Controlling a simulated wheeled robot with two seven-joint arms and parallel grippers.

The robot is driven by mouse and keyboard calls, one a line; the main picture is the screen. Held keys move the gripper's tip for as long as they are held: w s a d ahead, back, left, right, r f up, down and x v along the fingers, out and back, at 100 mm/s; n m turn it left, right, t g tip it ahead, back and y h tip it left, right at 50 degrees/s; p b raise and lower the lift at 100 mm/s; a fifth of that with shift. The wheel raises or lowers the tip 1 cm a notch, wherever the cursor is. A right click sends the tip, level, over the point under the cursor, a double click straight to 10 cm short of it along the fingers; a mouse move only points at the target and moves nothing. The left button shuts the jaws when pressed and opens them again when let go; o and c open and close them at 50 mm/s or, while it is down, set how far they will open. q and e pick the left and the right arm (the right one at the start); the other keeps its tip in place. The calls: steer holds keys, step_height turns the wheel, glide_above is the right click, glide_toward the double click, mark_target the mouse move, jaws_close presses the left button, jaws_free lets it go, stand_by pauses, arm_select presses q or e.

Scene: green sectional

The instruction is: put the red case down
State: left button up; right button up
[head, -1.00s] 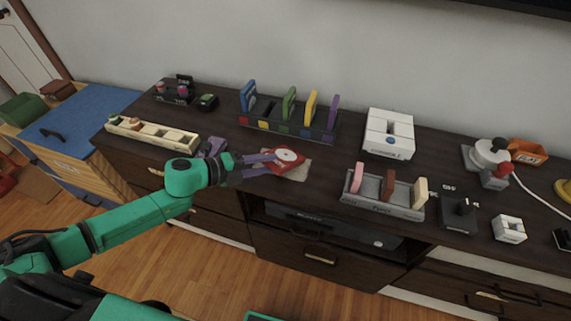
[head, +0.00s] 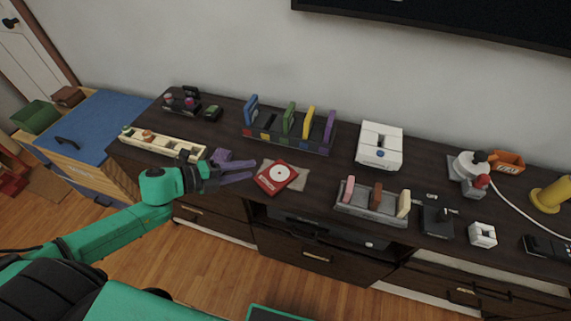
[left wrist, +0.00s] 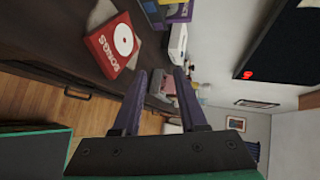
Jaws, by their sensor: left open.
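The red case (head: 275,178), with a white disc on its face, lies on a tan cloth (head: 299,179) near the front edge of the dark cabinet top. In the left wrist view the red case (left wrist: 112,46) shows the word "SONGS" on its side. My left gripper (head: 250,168) is open and empty, a little to the left of the case and apart from it. Its two purple fingers (left wrist: 160,72) are spread in the left wrist view, with nothing between them. My right gripper is not in view.
Behind the case stands a dark rack (head: 285,134) with blue, green, yellow and purple cases. A grey rack (head: 365,207) stands to the right, a cream tray (head: 160,145) to the left. A white box (head: 380,147) is at the back. Bare cabinet top lies between them.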

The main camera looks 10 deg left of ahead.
arm_select(q)
steer(key=shift+a+r, duration=0.2)
steer(key=shift+r, duration=0.45)
